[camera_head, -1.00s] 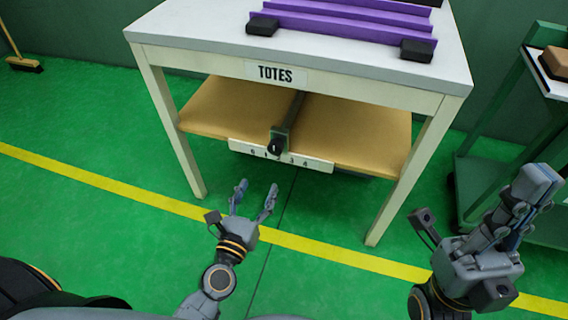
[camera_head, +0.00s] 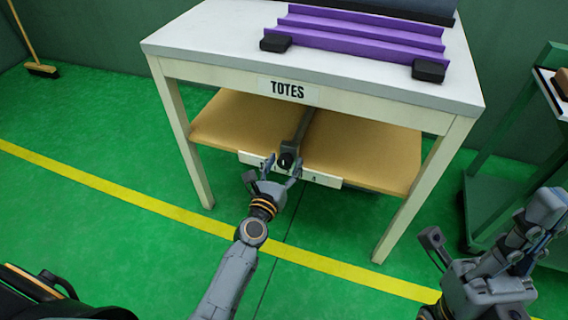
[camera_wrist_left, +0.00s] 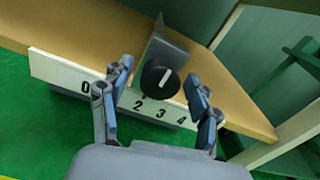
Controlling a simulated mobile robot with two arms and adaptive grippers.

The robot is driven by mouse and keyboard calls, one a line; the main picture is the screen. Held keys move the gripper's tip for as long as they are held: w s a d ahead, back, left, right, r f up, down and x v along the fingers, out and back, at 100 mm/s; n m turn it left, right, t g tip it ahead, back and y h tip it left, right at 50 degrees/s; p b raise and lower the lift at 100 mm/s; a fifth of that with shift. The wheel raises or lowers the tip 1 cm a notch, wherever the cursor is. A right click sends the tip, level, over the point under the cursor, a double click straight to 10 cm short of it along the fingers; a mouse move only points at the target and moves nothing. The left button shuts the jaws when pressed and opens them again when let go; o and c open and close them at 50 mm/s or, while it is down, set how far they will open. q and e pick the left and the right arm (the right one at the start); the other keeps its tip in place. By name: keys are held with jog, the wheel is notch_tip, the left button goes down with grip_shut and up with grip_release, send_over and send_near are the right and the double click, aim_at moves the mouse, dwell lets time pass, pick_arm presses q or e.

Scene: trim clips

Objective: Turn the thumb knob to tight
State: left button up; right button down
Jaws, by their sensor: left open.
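The thumb knob (camera_head: 287,160) is round and black with a white pointer line, at the front of a grey bracket under the table marked TOTES. It also shows in the left wrist view (camera_wrist_left: 160,79), above a white scale strip (camera_wrist_left: 60,72) on which 0, 2, 3 and 4 can be read. My left gripper (camera_head: 281,168) is open, its fingers pointing at the knob from the front, one to each side in the left wrist view (camera_wrist_left: 159,88). I cannot tell if they touch it. My right gripper (camera_head: 545,215) is at the lower right, away from the table; its fingers look close together.
The white tabletop (camera_head: 215,40) holds a purple ribbed piece (camera_head: 360,32) on black blocks. A tan shelf (camera_head: 375,150) lies beneath it. Table legs (camera_head: 183,145) stand on either side. A green cart (camera_head: 510,170) stands at the right. The floor in front is clear.

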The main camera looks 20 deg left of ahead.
pick_arm(q)
jog(key=c, duration=1.2)
